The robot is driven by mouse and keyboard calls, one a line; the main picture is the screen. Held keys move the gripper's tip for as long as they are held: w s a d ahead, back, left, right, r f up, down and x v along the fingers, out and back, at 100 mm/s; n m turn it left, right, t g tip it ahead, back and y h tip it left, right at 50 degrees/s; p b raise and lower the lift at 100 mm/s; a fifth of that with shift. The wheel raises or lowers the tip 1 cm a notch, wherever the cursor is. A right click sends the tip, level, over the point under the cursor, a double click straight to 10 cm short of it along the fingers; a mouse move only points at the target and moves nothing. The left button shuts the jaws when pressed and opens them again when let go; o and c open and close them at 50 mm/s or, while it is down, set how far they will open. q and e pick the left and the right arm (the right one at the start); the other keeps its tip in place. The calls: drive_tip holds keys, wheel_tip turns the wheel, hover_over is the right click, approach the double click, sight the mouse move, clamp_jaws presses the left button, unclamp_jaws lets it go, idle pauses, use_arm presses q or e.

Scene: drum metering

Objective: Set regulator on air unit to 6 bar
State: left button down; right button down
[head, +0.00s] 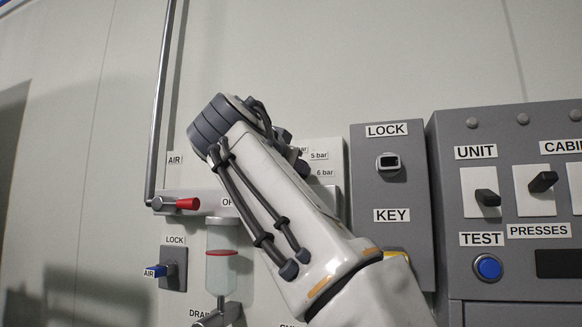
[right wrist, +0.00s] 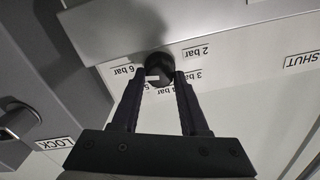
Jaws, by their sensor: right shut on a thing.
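The black round regulator knob (right wrist: 159,68) sits on the air unit's pale panel (head: 330,146). My right gripper (right wrist: 161,80) is shut on the knob, one dark finger on each side. A small white mark shows on the knob's face, on its left side in the right wrist view, roughly toward the 5 and 6 bar labels; I cannot tell exactly which it meets. The 6 bar label (right wrist: 123,71) lies left of the knob, and the 2 bar label (right wrist: 195,52) lies right. In the head view my right arm covers most of the dial. My left gripper is not in view.
The lock box (head: 390,202) and switch cabinet (head: 510,230) stand close on the right.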

drive_tip(key=shift+f, duration=0.1)
idle(0.4)
drive_tip(key=shift+c, duration=2.2)
unclamp_jaws()
drive_tip(key=b+v, duration=0.1)
drive_tip(key=v, duration=0.9)
drive_tip(key=shift+s+b, duration=0.25)
drive_tip(key=shift+b, duration=0.15)
drive_tip(key=shift+a, duration=0.1)
